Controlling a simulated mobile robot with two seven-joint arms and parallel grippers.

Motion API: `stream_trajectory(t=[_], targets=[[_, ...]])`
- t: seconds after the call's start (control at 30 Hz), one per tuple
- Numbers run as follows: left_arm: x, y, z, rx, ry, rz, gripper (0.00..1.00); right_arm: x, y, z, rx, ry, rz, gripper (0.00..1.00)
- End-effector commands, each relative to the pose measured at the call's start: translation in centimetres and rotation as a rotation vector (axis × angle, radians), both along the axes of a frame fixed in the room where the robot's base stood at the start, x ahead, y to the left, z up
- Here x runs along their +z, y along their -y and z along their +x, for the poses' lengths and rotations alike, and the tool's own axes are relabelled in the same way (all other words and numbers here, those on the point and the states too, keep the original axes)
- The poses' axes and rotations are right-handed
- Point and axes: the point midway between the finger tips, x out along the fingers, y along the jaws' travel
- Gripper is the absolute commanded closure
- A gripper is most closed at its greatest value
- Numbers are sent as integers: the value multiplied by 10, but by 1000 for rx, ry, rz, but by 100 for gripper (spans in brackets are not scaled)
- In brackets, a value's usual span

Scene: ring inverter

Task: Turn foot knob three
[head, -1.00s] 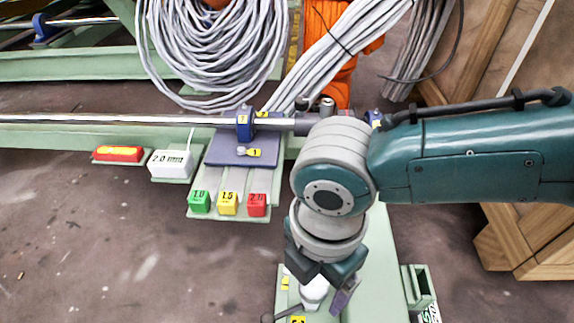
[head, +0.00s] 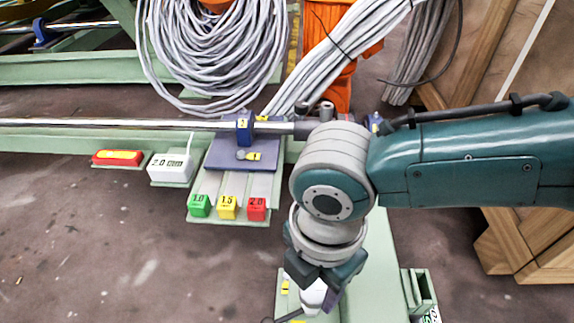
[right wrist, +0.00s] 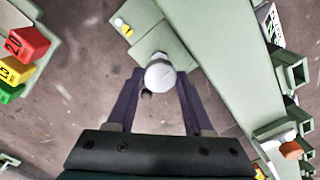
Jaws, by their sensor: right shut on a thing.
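My right gripper (head: 316,298) points down at the lower middle of the head view. It is shut on a white, round-topped knob (head: 311,294) above a green foot plate (head: 285,306). In the right wrist view the knob (right wrist: 160,73) sits between the tips of the two purple fingers, with a small dark ball beside it. No number on the knob can be read. My left gripper is not in view.
A green beam (head: 380,270) runs beside the gripper, with a small green bracket (head: 419,288) to its right. Green, yellow and red blocks (head: 227,207) lie left. A blue plate (head: 240,152) and a steel rod (head: 110,124) are behind. A wooden crate (head: 530,260) stands at right.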

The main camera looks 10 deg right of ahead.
Motion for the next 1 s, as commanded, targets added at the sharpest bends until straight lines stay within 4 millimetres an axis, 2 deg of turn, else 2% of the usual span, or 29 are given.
stream_trajectory(t=[0.27, 0.47, 1.0], targets=[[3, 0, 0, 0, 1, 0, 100, 1, 0, 0, -24, -1, 0, 100], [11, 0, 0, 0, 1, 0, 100, 2, 0, -1, -114, -3, 1, 100], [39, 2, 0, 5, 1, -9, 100, 2, -1, -2, -595, -4, 1, 100]])
